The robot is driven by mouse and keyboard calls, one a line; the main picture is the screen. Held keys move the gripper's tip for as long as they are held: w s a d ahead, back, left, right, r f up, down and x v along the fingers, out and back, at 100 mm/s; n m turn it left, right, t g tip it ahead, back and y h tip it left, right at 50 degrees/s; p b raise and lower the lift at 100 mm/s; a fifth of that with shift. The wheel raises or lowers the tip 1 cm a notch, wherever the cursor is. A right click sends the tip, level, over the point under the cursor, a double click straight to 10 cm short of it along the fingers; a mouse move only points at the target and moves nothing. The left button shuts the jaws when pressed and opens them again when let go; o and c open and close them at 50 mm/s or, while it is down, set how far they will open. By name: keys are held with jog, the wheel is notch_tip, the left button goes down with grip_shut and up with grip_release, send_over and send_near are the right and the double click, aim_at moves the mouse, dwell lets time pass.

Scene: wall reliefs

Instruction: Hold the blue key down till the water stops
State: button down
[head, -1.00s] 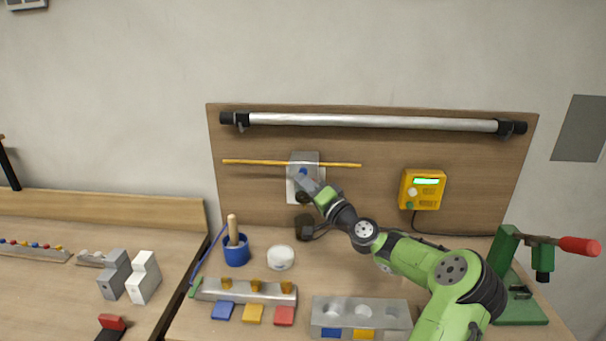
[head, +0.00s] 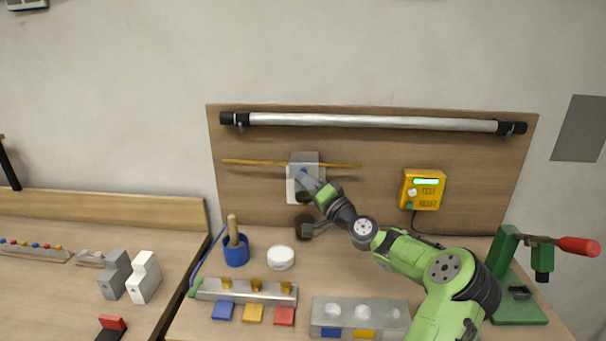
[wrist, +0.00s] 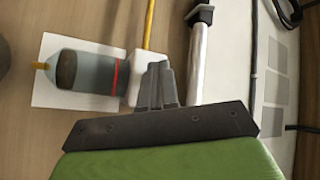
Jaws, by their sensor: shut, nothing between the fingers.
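A grey-and-white unit (head: 292,190) is fixed to the wooden wall board, with a small blue patch (head: 303,171) at my fingertips that looks like the blue key. My gripper (head: 304,178) is shut with nothing between its fingers, its tips at the front of this unit. In the wrist view my shut fingers (wrist: 157,72) end at a white block (wrist: 133,75) beside a grey cylinder with a red line (wrist: 92,73). The key is not visible there, so contact and depth of press cannot be told. No running water can be made out.
A thin yellow rod (head: 245,162) crosses the board, and a silver bar (head: 370,121) runs above. A yellow box with a lit green display (head: 423,188) is at right. A blue cup (head: 236,252), white round container (head: 280,257) and green press (head: 515,290) stand on the bench.

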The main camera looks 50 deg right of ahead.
jog(key=shift+w+d, duration=0.2)
jog(key=shift+d, duration=0.1)
dwell(0.4)
jog(key=shift+a, duration=0.1)
jog(key=shift+s+a+b, duration=0.35)
jog(key=shift+s+a, duration=0.15)
jog(key=shift+a, duration=0.05)
jog(key=s+a+b, duration=0.1)
jog(key=a, duration=0.1)
jog(key=s+a+b, duration=0.1)
jog(key=s+a, duration=0.1)
dwell(0.5)
dwell(0.3)
